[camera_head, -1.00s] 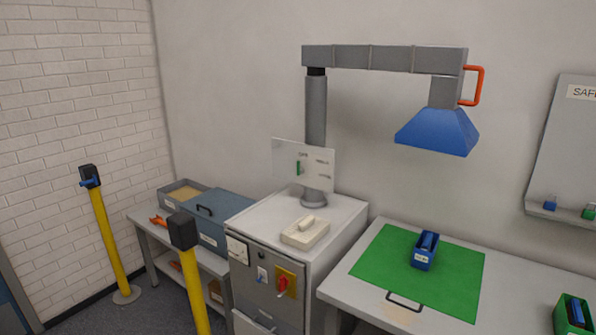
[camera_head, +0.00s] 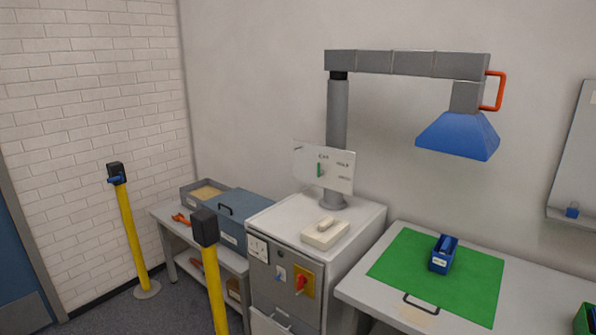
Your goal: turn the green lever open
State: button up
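A small green lever (camera_head: 319,170) stands upright on a white panel (camera_head: 338,178) in front of the grey duct post. The panel carries small dark lettering around the lever, too small to read for certain. The panel sits above the grey cabinet at the middle of the view. My gripper is not in view.
The grey cabinet (camera_head: 258,222) has a red switch (camera_head: 301,283) on its front and a pale block (camera_head: 325,233) on top. A blue hood (camera_head: 459,135) hangs over a green mat (camera_head: 480,283) with a blue holder (camera_head: 444,254). Yellow posts (camera_head: 214,288) stand at the left.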

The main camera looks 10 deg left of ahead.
aim_at(319, 173)
jog(key=u, duration=0.5)
jog(key=i, duration=1)
jog(key=z, duration=0.65)
jog(key=k, duration=0.15)
jog(key=u, duration=2.85)
jog(key=k, duration=0.2)
